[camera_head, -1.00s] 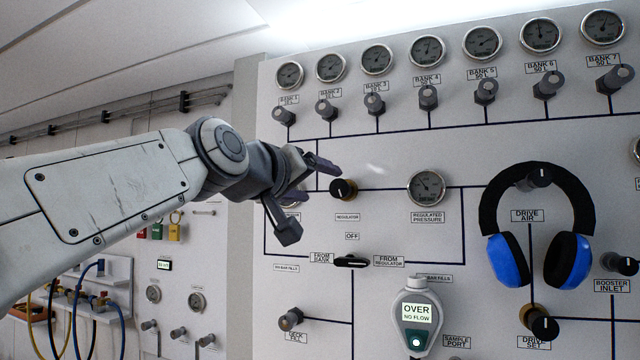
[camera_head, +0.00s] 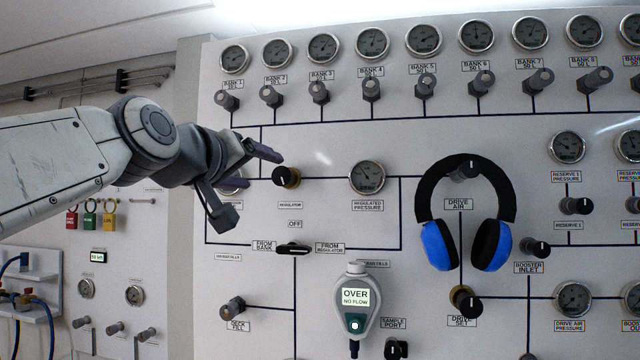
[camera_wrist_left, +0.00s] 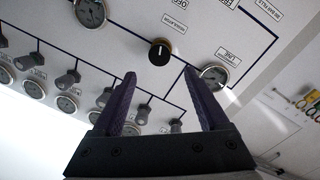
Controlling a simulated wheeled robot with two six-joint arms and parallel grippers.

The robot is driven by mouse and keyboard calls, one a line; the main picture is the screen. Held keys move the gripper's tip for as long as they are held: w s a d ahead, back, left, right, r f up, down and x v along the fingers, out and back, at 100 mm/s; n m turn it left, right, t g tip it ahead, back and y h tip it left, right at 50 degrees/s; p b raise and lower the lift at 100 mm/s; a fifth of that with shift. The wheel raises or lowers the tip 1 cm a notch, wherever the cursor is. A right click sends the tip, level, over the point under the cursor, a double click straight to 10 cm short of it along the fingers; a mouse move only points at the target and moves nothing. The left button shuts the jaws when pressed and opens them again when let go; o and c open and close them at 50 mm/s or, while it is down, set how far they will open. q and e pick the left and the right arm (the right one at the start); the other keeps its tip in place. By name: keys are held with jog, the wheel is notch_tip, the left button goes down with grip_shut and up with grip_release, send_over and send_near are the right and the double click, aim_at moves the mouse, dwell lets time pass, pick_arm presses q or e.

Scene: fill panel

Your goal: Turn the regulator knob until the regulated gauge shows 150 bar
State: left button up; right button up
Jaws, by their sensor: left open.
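The regulator knob (camera_head: 286,177), black on a brass-coloured base, sits on the white panel above its "REGULATOR" label. It also shows in the left wrist view (camera_wrist_left: 159,52), just beyond the fingertips. The regulated pressure gauge (camera_head: 367,178) is right of the knob; its dial is too small to read exactly. It is cut by the top edge in the left wrist view (camera_wrist_left: 90,12). My left gripper (camera_head: 262,166) is open and empty, left of and slightly above the knob. Its two dark purple fingers (camera_wrist_left: 160,77) stand apart, with the knob apparently not between them. My right gripper is not in view.
A line gauge (camera_head: 232,181) is partly hidden behind my left gripper. A black selector handle (camera_head: 293,249) is below the knob. Blue-and-black headphones (camera_head: 466,213) hang at the right. A handheld analyser (camera_head: 355,298) reads "OVER NO FLOW". Bank gauges and valves line the top.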

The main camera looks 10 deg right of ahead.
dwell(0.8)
pick_arm(q)
jog(key=w+a+f+g+y, duration=0.2)
jog(key=f, duration=1)
jog(key=w+a+f+g+y, duration=0.2)
jog(key=a+f+g, duration=0.1)
jog(key=f, duration=1)
jog(key=s+a+f+m+g+y, duration=0.1)
jog(key=s+a+f+g, duration=0.2)
jog(key=f, duration=0.8)
jog(key=s+a+f+g+y, duration=0.1)
jog(key=s+a+f+g, duration=0.2)
jog(key=f, duration=0.7)
jog(key=s+a+f+m+g+y, duration=0.1)
jog(key=s+a+f+g, duration=0.2)
jog(key=s+f, duration=1.1)
jog(key=s+d+r+m+g, duration=0.1)
jog(key=s+d+r+m, duration=0.2)
jog(key=s+d, duration=0.3)
jog(key=s+d+r+m+g+h, duration=0.1)
jog(key=s+d+r+m, duration=0.3)
jog(key=s+d, duration=0.3)
jog(key=shift+s+d+g, duration=0.2)
jog(key=shift+s+g, duration=0.1)
jog(key=shift+s, duration=0.15)
jog(key=shift+r, duration=0.1)
